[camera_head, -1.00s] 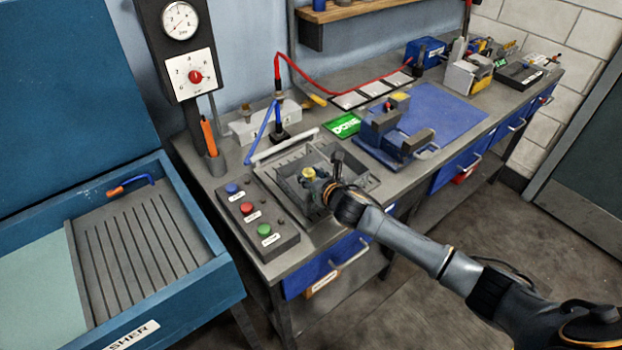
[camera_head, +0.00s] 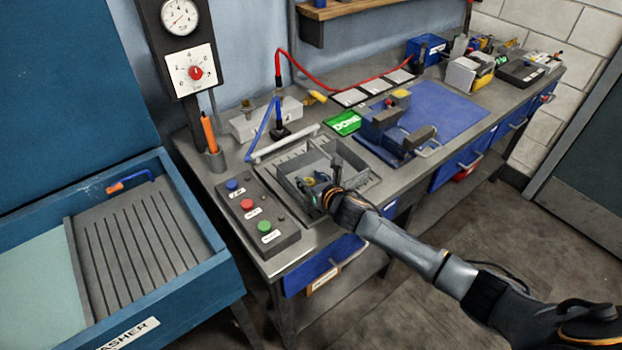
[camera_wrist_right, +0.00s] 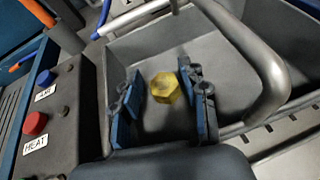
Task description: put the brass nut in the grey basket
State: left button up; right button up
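The grey basket (camera_head: 345,170) is an open tray on the near part of the bench, and its wall and rim also show in the right wrist view (camera_wrist_right: 125,50). The brass nut (camera_wrist_right: 165,87) is a yellow hexagon inside the basket, seen between my right fingers. In the head view the nut (camera_head: 308,181) is small and partly hidden by the gripper. My right gripper (camera_wrist_right: 163,105) is open, with blue-padded fingers either side of the nut and visible gaps to it. It reaches down into the basket in the head view (camera_head: 318,187). My left gripper is not in view.
A button box (camera_head: 257,217) stands left of the basket. A curved handle (camera_wrist_right: 262,65) rises over the basket in the wrist view. A grey vise-like fixture (camera_head: 385,130) on a blue mat and a green card (camera_head: 343,124) lie beyond. The blue washer (camera_head: 130,250) is at left.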

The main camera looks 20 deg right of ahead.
jog(key=shift+o, duration=0.4)
jog(key=shift+r, duration=0.1)
jog(key=shift+s+r+p, duration=0.15)
jog(key=shift+r+p, duration=0.3)
jog(key=shift+r, duration=0.2)
jog(key=b+v, duration=0.1)
jog(key=v, duration=1)
jog(key=shift+s, duration=0.35)
jog(key=shift+d+r, duration=0.1)
